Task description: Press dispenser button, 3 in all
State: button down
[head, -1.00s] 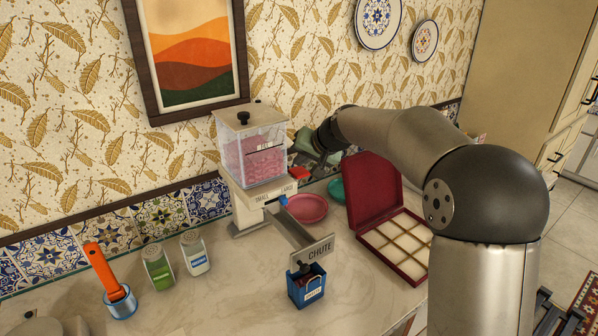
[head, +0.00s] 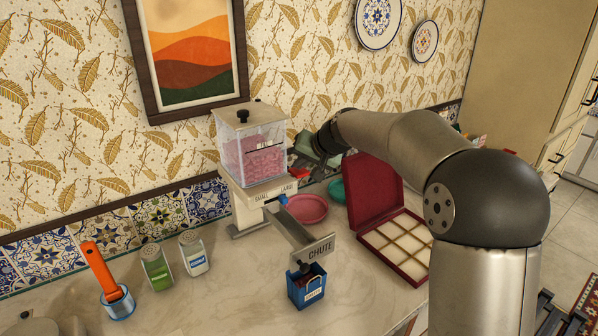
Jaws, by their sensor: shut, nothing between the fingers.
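The dispenser (head: 255,190) stands on the counter with a clear hopper (head: 255,155) partly filled with pink pieces. Its front is marked SMALL and LARGE, with a small blue part (head: 283,200) by the sloping chute (head: 300,232). A blue container (head: 307,288) stands under the chute's end. My gripper (head: 297,160) is shut and empty, pointing down at the dispenser's right side, where the red button showed earlier. The button is now mostly hidden; I cannot tell whether it is pressed in.
An open red box (head: 375,205) with a divided pale tray lies to the right. A pink dish (head: 307,208) sits behind the chute. Two shakers (head: 157,267) and an orange-handled tool (head: 102,268) stand at the left. The front counter is mostly clear.

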aim_at(302, 173)
jog(key=shift+f+b, duration=1)
jog(key=shift+f, duration=0.15)
dwell(0.6)
jog(key=shift+r, duration=0.1)
jog(key=shift+r+p, duration=1.1)
jog(key=shift+r, duration=0.55)
jog(key=shift+r+p, duration=1.8)
jog(key=shift+r, duration=0.8)
jog(key=shift+s+f, duration=0.1)
jog(key=s+d+f+g+h, duration=0.2)
jog(key=s+d+f, duration=0.3)
jog(key=s, duration=0.9)
jog(key=s+d+f+g+h, duration=0.2)
jog(key=s+d+f, duration=0.3)
jog(key=s, duration=0.9)
jog(key=s+d+f+g+h, duration=0.2)
jog(key=s+d+f, duration=0.3)
jog(key=s+d, duration=0.4)
jog(key=s, duration=0.5)
